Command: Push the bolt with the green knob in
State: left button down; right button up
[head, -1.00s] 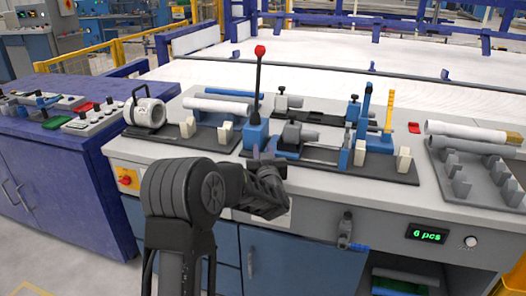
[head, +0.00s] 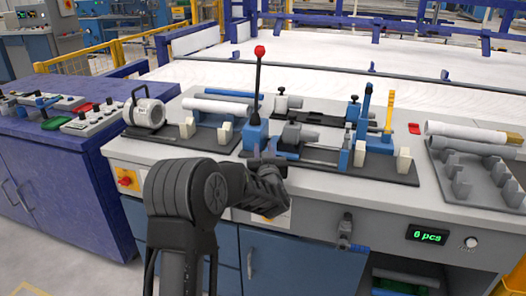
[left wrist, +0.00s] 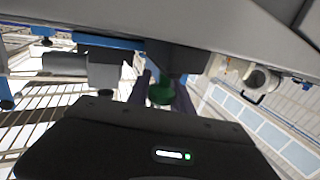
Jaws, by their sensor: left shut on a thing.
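The green knob (left wrist: 160,91) of the bolt shows in the left wrist view, between the dark fingers of my left gripper (left wrist: 166,97). In the head view my left gripper (head: 268,158) is at the front edge of the workbench, just below the blue base (head: 255,137) of the red-topped lever. It is shut on the green knob. The knob is hidden behind my gripper in the head view, and I cannot tell how far in the bolt is. My right gripper is not in view.
The lever (head: 258,85) stands upright just behind my gripper. A blue-handled valve (head: 346,235) hangs on the bench front.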

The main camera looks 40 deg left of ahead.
pick_arm(q)
jog(key=shift+w+a, duration=0.2)
jog(key=shift+w, duration=0.6)
jog(key=shift+w+a, duration=0.1)
jog(key=shift+w, duration=0.1)
jog(key=shift+r, duration=0.1)
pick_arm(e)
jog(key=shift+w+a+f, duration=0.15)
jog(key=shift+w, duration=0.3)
pick_arm(q)
jog(key=c, duration=1.1)
grip_release()
jog(key=v, duration=0.8)
